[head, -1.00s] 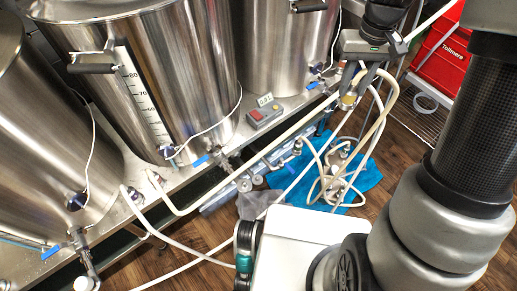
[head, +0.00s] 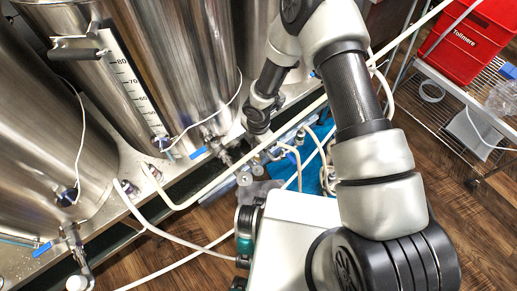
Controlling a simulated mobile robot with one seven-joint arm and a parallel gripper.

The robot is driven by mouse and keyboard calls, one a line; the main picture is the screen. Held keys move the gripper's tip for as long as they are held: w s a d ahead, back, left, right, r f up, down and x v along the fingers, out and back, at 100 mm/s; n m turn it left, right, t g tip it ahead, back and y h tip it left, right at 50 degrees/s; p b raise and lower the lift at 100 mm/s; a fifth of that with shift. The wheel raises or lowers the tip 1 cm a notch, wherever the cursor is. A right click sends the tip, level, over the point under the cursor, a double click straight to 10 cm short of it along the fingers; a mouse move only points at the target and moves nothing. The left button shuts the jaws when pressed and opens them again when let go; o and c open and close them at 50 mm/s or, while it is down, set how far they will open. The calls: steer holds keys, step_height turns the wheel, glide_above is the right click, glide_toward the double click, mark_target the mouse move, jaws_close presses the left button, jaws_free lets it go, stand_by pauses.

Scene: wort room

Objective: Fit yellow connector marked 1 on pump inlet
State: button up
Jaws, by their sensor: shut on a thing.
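My gripper (head: 257,129) is low near the foot of the middle kettle, seen from above past my wrist. It is shut on a hose-end connector, but the fingers and connector are mostly hidden here; its colour and number cannot be read. Metal fittings (head: 244,178) sit just below the gripper, at the bench's front edge. I cannot tell which part is the pump inlet, or whether the connector touches anything.
Large steel kettles (head: 165,75) stand on a steel bench (head: 130,210) at left, with valves and hoses along its edge. A pale hose crosses the gripper's area diagonally. A red crate (head: 470,40) sits on a wire rack (head: 450,95) at upper right. Wooden floor (head: 480,235) is clear at right.

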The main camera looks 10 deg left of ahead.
steer(key=shift+f+b, duration=2.65)
steer(key=shift+f, duration=1)
steer(key=shift+f+b, duration=0.65)
steer(key=shift+f, duration=0.65)
steer(key=o, duration=1.2)
step_height(320, 180, up, 18)
steer(key=p, duration=0.5)
steer(key=shift+f, duration=0.25)
steer(key=shift+s, duration=0.15)
